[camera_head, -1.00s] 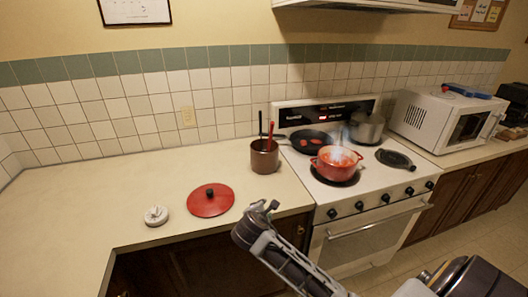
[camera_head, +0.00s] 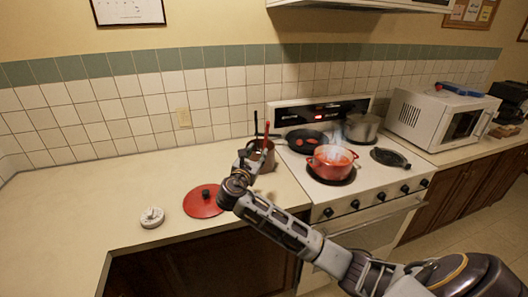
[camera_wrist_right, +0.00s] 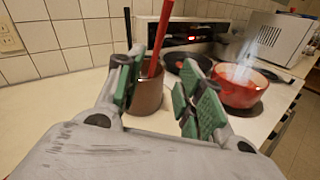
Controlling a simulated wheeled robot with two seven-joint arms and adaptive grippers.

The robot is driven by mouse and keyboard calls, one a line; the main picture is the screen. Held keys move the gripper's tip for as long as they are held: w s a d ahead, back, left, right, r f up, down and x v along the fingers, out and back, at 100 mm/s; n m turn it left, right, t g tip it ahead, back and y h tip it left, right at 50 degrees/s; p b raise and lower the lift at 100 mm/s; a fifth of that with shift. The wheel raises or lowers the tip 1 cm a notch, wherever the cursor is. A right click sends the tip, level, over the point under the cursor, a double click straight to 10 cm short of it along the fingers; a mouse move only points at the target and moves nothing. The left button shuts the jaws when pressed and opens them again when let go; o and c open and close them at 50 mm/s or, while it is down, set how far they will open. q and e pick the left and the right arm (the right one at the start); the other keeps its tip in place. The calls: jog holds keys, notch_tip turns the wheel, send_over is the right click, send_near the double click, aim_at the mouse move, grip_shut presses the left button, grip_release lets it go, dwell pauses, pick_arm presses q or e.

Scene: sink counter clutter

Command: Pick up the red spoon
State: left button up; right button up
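The red spoon (camera_wrist_right: 159,38) stands in a brown crock (camera_wrist_right: 145,97), its handle sticking up and leaning; its lower end is hidden inside. In the head view the red handle (camera_head: 266,129) shows above the crock (camera_head: 268,158). My right gripper (camera_head: 252,150) is in front of the crock, covering part of it. In the right wrist view its green-padded fingers (camera_wrist_right: 162,85) are spread apart, with the crock beyond and between them. The spoon handle rises near the left finger, and nothing is held. My left gripper is not in view.
A black utensil (camera_wrist_right: 128,28) stands in the same crock. A steaming red pot (camera_head: 332,163), a black pan (camera_head: 307,140) and a grey pot (camera_head: 362,127) are on the stove to the right. A red lid (camera_head: 203,201) and a white round object (camera_head: 152,217) lie on the counter.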

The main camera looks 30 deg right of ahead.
aim_at(266, 136)
jog(key=shift+w+d+r+n, duration=0.15)
jog(key=shift+w+r+n, duration=0.15)
jog(key=shift+r, duration=0.35)
jog(key=shift+d, duration=0.1)
jog(key=shift+p+x, duration=0.5)
jog(key=shift+x, duration=3.75)
jog(key=shift+r, duration=0.15)
jog(key=shift+w+d, duration=0.1)
jog(key=shift+p+x, duration=0.4)
jog(key=shift+x, duration=2.05)
